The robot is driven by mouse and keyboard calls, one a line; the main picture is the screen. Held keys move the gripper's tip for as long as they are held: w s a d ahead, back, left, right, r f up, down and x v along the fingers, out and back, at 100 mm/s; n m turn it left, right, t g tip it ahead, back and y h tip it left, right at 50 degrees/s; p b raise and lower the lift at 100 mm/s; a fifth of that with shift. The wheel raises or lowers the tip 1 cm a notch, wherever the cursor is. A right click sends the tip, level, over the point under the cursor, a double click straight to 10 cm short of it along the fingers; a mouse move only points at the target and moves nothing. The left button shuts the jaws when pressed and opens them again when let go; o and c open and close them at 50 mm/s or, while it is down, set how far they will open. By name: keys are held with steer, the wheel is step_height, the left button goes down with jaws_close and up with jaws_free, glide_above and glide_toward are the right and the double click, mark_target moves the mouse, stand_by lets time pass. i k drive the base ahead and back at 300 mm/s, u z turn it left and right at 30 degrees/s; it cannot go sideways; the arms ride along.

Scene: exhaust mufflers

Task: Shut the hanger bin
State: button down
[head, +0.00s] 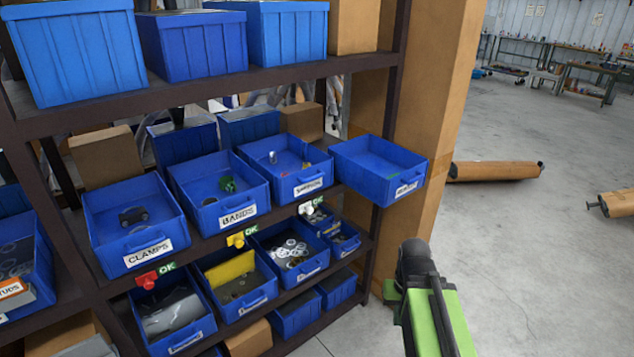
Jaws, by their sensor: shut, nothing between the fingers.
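Several open blue bins stand in a row on the middle shelf. The rightmost blue bin (378,165) sticks out past the shelf's right end, further out than its neighbours. Its white label (405,189) is too small to read, so I cannot confirm that it is the hanger bin. A little green shows on its floor. My gripper (415,258), the dark end of my green arm, is at the lower right, below that bin in the picture and apart from it. It is shut and empty; its fingertips are hard to make out.
The clamps bin (135,220), bands bin (220,192) and another labelled bin (285,165) sit left of it. More bins fill the lower shelf. A tall cardboard box (430,110) stands close behind on the right. The grey floor (545,260) is open to the right, with brown rolls (495,171).

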mark_target(363, 164)
steer(key=u, duration=0.5)
steer(key=i, duration=0.9)
steer(key=u, duration=0.5)
